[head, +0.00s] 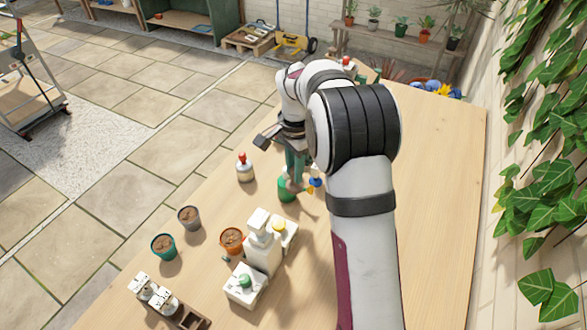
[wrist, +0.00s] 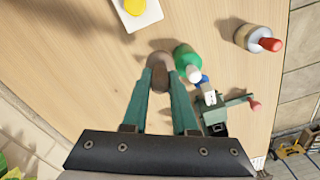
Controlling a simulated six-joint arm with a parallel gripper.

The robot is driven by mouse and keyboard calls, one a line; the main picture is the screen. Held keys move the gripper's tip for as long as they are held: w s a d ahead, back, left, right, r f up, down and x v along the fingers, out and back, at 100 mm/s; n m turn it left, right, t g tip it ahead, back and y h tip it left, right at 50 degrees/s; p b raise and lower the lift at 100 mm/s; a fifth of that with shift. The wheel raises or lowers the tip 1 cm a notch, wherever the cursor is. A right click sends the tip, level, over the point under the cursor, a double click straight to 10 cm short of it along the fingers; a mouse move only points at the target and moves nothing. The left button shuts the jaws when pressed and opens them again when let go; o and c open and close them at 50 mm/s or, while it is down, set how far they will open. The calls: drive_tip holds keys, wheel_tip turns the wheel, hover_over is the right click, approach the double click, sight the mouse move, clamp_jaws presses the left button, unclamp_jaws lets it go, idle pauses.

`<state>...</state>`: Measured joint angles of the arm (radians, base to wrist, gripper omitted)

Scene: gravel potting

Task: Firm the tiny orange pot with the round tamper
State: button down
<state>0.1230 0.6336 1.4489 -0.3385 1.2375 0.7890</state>
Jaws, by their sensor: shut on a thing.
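The orange pot (head: 231,240) stands on the table, holding brown soil, left of the white apparatus. My gripper (head: 294,176) is beyond it and to the right, over the table. In the wrist view its two teal fingers (wrist: 161,92) are shut on a brown, round-ended thing, apparently the round tamper (wrist: 158,60). The tamper (head: 294,187) shows small in the head view, in front of a green bottle (head: 285,193). Its lower end and its height above the table are hard to judge. The orange pot is not seen in the wrist view.
A white apparatus (head: 262,247) stands close to the orange pot. A grey pot (head: 189,217) and a teal pot (head: 163,246) stand to the left. A red-capped bottle (head: 244,170) and the green bottle (wrist: 186,57) are near my gripper. The table's right side is clear.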

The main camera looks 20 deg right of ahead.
drive_tip(key=shift+s+a+f+n, duration=0.75)
drive_tip(key=shift+s+a+n, duration=0.25)
drive_tip(key=shift+a, duration=1.9)
drive_tip(key=shift+s+a+f+n, duration=0.7)
drive_tip(key=shift+s+a+n, duration=0.3)
drive_tip(key=shift+a, duration=1.95)
drive_tip(key=shift+s+a+f+n, duration=0.75)
drive_tip(key=shift+s+a+n, duration=0.2)
drive_tip(key=shift+a, duration=1.95)
drive_tip(key=shift+f, duration=0.65)
drive_tip(key=shift+w+r, duration=0.1)
drive_tip(key=shift+r, duration=1.45)
